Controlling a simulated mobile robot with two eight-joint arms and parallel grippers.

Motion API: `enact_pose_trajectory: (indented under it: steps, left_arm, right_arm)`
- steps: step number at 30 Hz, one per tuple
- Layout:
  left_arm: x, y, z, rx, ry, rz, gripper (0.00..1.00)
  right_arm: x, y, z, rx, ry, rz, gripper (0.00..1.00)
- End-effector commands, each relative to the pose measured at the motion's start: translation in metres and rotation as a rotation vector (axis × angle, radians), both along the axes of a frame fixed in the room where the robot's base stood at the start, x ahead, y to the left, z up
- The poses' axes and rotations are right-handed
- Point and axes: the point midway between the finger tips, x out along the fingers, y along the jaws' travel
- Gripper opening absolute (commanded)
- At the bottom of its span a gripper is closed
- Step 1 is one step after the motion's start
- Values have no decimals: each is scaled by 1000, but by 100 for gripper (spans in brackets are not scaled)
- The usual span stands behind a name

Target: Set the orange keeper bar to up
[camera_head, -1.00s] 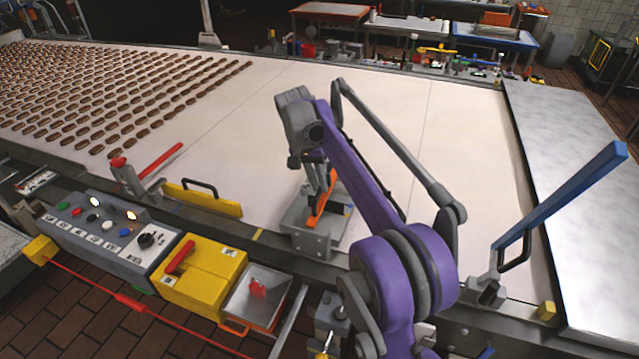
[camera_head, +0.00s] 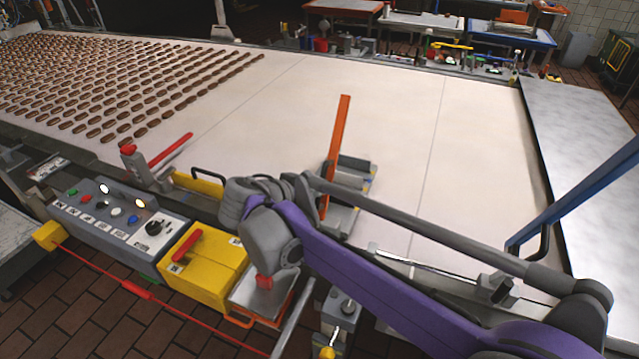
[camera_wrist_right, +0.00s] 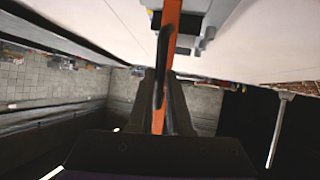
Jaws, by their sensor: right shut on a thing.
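The orange keeper bar (camera_head: 338,130) stands nearly upright in the head view, leaning slightly right at the top. Its foot is at a grey bracket block (camera_head: 350,190) on the near edge of the conveyor. My right gripper (camera_wrist_right: 162,78) is shut on the bar, which also shows in the right wrist view (camera_wrist_right: 171,20) running between the two dark fingers. A black handle (camera_wrist_right: 162,62) lies along the bar. In the head view my purple arm and grey wrist hide the fingers. My left gripper is not in view.
A grey control box (camera_head: 115,215) and a yellow box (camera_head: 205,270) with a red handle stand left of my wrist. A red lever (camera_head: 170,150) and a blue lever (camera_head: 580,195) flank the bar. The belt (camera_head: 400,120) behind the bar is clear.

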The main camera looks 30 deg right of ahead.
Motion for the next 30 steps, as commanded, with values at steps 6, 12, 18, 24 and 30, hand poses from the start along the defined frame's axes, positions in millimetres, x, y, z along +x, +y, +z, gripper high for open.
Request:
enact_pose_trajectory:
  steps: [6,12,18,24,30]
  left_arm:
    - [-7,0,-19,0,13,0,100]
    - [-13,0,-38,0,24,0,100]
    - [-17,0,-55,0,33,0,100]
    - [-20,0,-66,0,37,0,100]
    - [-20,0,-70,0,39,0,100]
  right_arm:
    - [-14,18,-12,-156,-130,5,0]
    - [-25,29,-21,-286,-242,3,0]
    - [-32,38,-29,-388,-330,1,0]
    - [-36,42,-34,-454,-386,-1,0]
    - [-38,44,-36,-485,-412,-3,0]
